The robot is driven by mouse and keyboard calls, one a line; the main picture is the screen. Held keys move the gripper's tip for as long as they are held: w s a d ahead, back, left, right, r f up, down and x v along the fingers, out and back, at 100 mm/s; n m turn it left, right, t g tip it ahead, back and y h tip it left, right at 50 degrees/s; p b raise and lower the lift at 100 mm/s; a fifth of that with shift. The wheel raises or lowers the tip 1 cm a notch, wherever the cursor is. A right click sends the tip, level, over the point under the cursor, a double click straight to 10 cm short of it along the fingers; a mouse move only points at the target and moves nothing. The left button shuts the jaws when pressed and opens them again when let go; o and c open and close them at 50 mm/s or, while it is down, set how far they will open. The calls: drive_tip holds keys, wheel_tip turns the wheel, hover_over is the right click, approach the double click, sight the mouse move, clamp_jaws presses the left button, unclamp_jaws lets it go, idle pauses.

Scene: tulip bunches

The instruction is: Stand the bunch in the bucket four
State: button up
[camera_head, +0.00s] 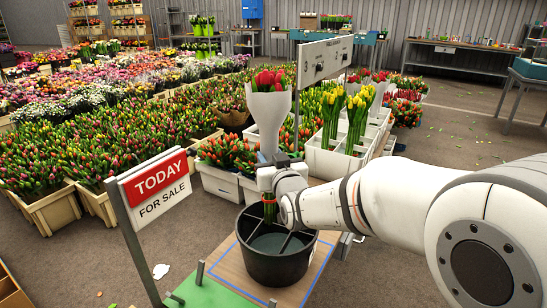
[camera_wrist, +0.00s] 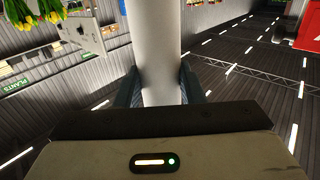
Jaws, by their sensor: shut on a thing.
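The bunch of red tulips (camera_head: 268,105) is upright in a white sleeve, blooms up, in the head view. My gripper (camera_head: 272,177) is shut around its lower part. In the wrist view the pale sleeve (camera_wrist: 155,50) stands between the two dark fingers of my gripper (camera_wrist: 159,88). The green stem ends show below the gripper, over the back part of a black bucket (camera_head: 275,270). The bucket has crossed dividers and a dark greenish inside. I cannot tell whether the stem ends are below its rim. No number shows on the bucket.
The bucket stands on a board with a blue line and green edge (camera_head: 205,292). A "TODAY FOR SALE" sign (camera_head: 155,190) stands close on the left. White crates (camera_head: 330,165) with yellow tulips are behind; crates of tulips fill the left. Floor at right is open.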

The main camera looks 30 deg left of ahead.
drive_tip(key=shift+d+b, duration=0.1)
drive_tip(key=shift+b, duration=0.3)
drive_tip(key=b, duration=1.5)
hover_over(272, 224)
wheel_tip(272, 224, down, 15)
drive_tip(key=shift+s+f, duration=0.1)
drive_tip(key=shift+s, duration=0.05)
drive_tip(key=shift+f, duration=3.35)
drive_tip(key=o, duration=1.3)
drive_tip(key=shift+d, duration=0.1)
drive_tip(key=shift+c, duration=0.2)
drive_tip(key=shift+o, duration=0.3)
drive_tip(key=shift+f, duration=0.1)
